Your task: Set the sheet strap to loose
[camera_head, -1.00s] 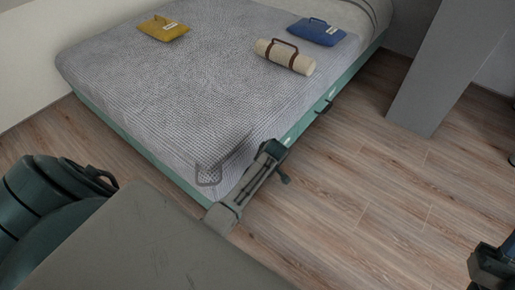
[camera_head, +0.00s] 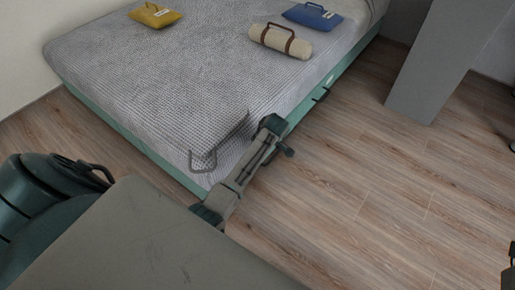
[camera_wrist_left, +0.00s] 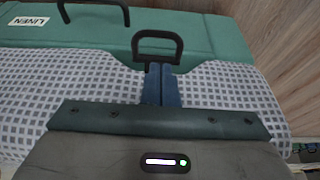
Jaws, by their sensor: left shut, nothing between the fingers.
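The grey checked sheet (camera_head: 150,85) covers the bed and hangs over its edge; it also shows in the left wrist view (camera_wrist_left: 230,95). A grey loop (camera_head: 203,162) hangs at the sheet's near corner. In the left wrist view a dark loop (camera_wrist_left: 157,47) stands at the sheet's hem, against the green bed side. I cannot tell which loop is the sheet strap. My left gripper (camera_head: 272,124) is at the bed's long side; its fingers (camera_wrist_left: 161,84) are shut and empty, just short of the dark loop. Whether they touch it is unclear. My right gripper is not recognisable.
The green bed side has a dark handle (camera_head: 321,94) and, in the left wrist view, a LINEN label (camera_wrist_left: 25,20). A yellow pouch (camera_head: 155,16), a cream roll (camera_head: 278,40) and a blue pouch (camera_head: 312,16) lie on the bed.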

